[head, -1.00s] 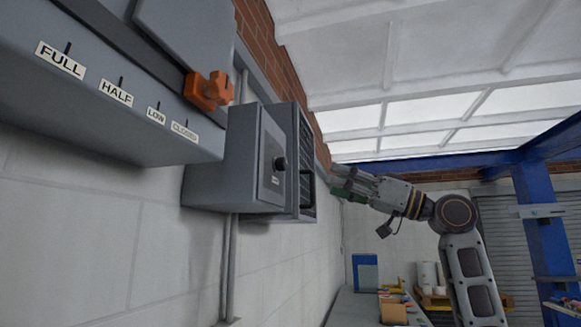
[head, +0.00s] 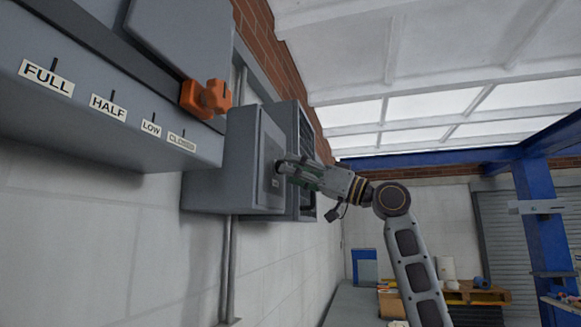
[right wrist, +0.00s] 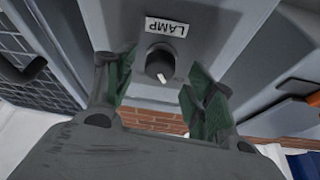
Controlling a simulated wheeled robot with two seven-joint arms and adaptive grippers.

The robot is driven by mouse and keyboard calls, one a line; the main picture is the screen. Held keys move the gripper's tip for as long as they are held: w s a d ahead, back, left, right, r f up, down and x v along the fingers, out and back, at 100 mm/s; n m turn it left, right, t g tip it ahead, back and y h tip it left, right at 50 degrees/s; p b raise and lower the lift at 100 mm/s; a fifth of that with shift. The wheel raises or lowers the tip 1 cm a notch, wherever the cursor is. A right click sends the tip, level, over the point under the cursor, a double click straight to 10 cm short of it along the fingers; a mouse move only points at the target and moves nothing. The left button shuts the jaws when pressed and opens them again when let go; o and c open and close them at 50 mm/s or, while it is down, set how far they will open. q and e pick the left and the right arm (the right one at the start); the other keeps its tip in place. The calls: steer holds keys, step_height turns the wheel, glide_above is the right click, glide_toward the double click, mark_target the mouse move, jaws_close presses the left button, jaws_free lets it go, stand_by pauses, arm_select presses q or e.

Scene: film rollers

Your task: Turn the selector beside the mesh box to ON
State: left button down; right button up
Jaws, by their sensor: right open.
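The selector is a round black knob (right wrist: 160,62) with a white pointer mark, on the face of a grey box (head: 238,160). An upside-down LAMP label (right wrist: 166,27) sits beside it in the right wrist view. My right gripper (head: 283,168) is at the box's face in the head view and hides most of the knob there. In the right wrist view its green-padded fingers are open, one on each side of the knob, with gaps visible. The mesh box (head: 307,140) is just beyond the grey box; its mesh shows at the left of the wrist view (right wrist: 35,80). ON markings are not readable.
A grey housing (head: 110,125) with FULL, HALF, LOW and CLOSED labels and an orange clamp knob (head: 205,98) is at the near left. A dark handle (right wrist: 22,70) sticks out by the mesh. A bench (head: 355,302) stands below; the air right of the boxes is open.

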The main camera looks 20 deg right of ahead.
steer(key=shift+x, duration=0.8)
steer(key=c, duration=1)
